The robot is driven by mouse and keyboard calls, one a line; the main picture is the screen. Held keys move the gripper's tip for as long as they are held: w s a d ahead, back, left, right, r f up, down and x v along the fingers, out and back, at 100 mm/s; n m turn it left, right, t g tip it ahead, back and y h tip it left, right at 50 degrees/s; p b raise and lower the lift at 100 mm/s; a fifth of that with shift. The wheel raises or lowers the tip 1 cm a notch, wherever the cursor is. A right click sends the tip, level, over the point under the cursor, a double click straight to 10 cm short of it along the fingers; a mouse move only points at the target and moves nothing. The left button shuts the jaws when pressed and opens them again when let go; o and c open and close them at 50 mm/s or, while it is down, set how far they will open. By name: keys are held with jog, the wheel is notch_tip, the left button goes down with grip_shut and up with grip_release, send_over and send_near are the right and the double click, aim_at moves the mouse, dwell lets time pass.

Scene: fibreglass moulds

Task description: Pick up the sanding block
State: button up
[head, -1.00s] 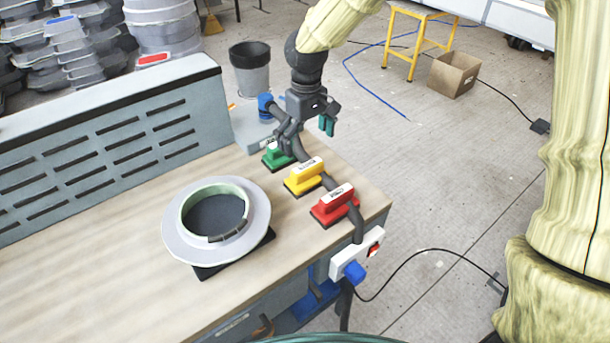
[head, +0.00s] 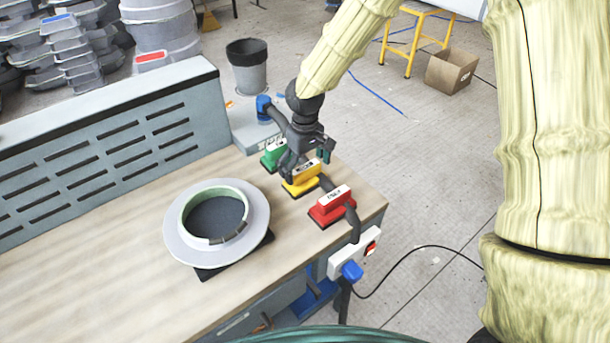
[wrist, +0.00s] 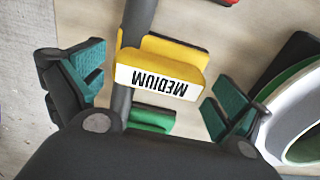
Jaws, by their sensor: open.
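Three sanding blocks stand in a row along the bench's right edge. The green block (head: 272,157) is farthest, the yellow block (head: 301,180) is in the middle and the red block (head: 333,208) is nearest. In the wrist view the yellow block (wrist: 160,72) shows a white label reading MEDIUM, and the green block (wrist: 152,119) lies partly behind it. My gripper (head: 305,163) is just above the yellow block. In the wrist view my open gripper (wrist: 155,95) has one teal-padded finger on each side of the yellow block, both apart from it.
A dark hose (head: 354,223) runs behind the blocks along the bench edge. A round grey mould ring (head: 178,235) sits left of them on the wooden bench top (head: 90,270). A slotted grey panel (head: 110,150) closes the bench's back. The front left bench top is clear.

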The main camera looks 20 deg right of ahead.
aim_at(305, 167)
jog(key=shift+f, duration=0.25)
jog(key=c, duration=0.9)
jog(key=shift+r, duration=0.15)
notch_tip(305, 167, up, 10)
jog(key=shift+f+b, duration=0.1)
jog(key=shift+b, duration=0.95)
